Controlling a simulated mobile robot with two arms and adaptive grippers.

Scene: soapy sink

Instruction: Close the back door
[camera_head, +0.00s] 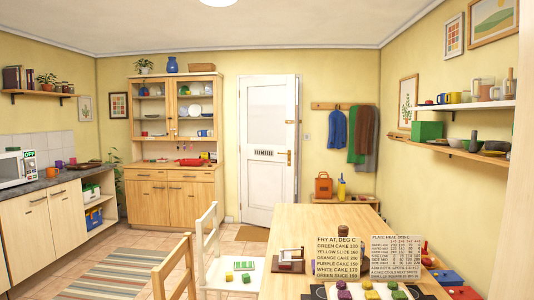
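The back door (266,180) is a white panelled door in the far wall, between the wooden dresser and the coat pegs. It has a brass handle (287,153) on its right side and a small lettered plate (263,152) across its middle. A narrow pale strip shows along its right edge. The door may stand slightly ajar, but I cannot tell for sure at this size. Neither of my grippers is in view.
A wooden table (315,222) with signs and coloured blocks fills the front right. A white chair (210,245) and a wooden chair (175,272) stand at its left. A doormat (252,234) lies before the door. The floor around the striped rug (130,268) is clear.

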